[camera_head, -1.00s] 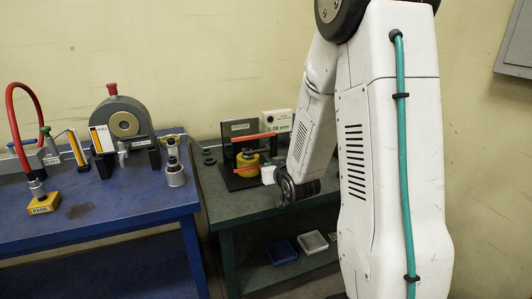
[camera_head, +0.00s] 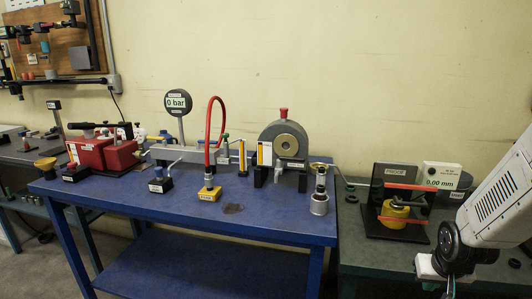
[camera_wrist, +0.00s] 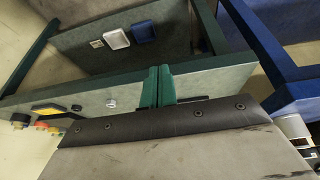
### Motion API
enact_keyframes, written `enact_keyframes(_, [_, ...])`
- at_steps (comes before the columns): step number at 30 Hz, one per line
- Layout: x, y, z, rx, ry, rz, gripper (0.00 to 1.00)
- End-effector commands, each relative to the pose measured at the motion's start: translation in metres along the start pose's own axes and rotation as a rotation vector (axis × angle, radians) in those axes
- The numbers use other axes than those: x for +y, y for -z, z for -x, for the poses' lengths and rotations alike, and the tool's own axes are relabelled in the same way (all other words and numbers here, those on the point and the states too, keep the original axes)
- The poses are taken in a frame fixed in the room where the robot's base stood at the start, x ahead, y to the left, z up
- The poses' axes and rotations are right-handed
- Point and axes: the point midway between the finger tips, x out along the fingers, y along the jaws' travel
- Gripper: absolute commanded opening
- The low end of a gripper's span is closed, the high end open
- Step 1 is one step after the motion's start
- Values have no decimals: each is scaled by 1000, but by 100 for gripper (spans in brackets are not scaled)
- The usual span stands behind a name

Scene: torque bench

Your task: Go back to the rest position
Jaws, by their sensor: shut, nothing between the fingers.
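My gripper (camera_wrist: 158,75) shows in the wrist view as two teal-green fingers side by side, touching, with nothing between them. In the head view, my arm comes in at the right edge and its wrist is low at the bottom right, in front of the green bench (camera_head: 372,259). The fingertips cannot be made out there. In the wrist view the green bench (camera_wrist: 80,98) appears tilted, with its lower shelf (camera_wrist: 185,35) beyond the fingers.
The proof stand (camera_head: 388,218) with orange bars and a yellow block is left of my wrist. The blue bench (camera_head: 130,203) holds a grey ring device (camera_head: 268,140), red hose (camera_head: 212,130) and red boxes (camera_head: 98,154). Two trays (camera_wrist: 117,38) lie on the shelf.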

Motion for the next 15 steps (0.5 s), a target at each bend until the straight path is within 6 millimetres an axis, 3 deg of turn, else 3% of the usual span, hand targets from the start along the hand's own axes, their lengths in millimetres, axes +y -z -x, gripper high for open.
enact_keyframes(9, [-42,-76,139,-346,30,90,0])
enact_keyframes(15, [-60,-120,217,-420,64,168,0])
